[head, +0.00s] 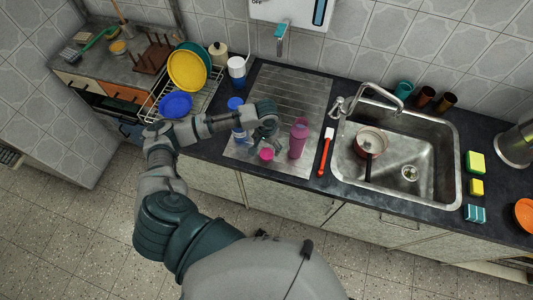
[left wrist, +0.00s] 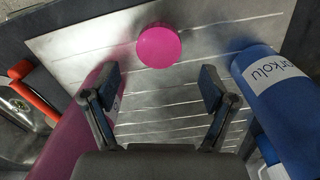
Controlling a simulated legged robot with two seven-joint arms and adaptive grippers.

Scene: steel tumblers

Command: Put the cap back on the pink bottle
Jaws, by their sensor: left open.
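The pink bottle (head: 297,142) stands upright on the steel drainboard, left of the sink. Its pink cap (head: 266,154) lies on the drainboard to the left of the bottle, near the front edge. In the left wrist view the round cap (left wrist: 158,46) shows ahead of the fingers, and the bottle (left wrist: 78,140) is at the left, partly behind a finger. My left gripper (head: 270,140) is above the drainboard beside the bottle, open and empty. Its two fingers also show spread apart in the left wrist view (left wrist: 160,88). My right gripper is not in view.
A blue bottle with a white label (left wrist: 275,85) is close on the right in the left wrist view. A red-handled brush (head: 325,152) lies between the pink bottle and the sink (head: 440,150). A dish rack (head: 205,100) with plates stands left. The drainboard's back (head: 290,85) is clear.

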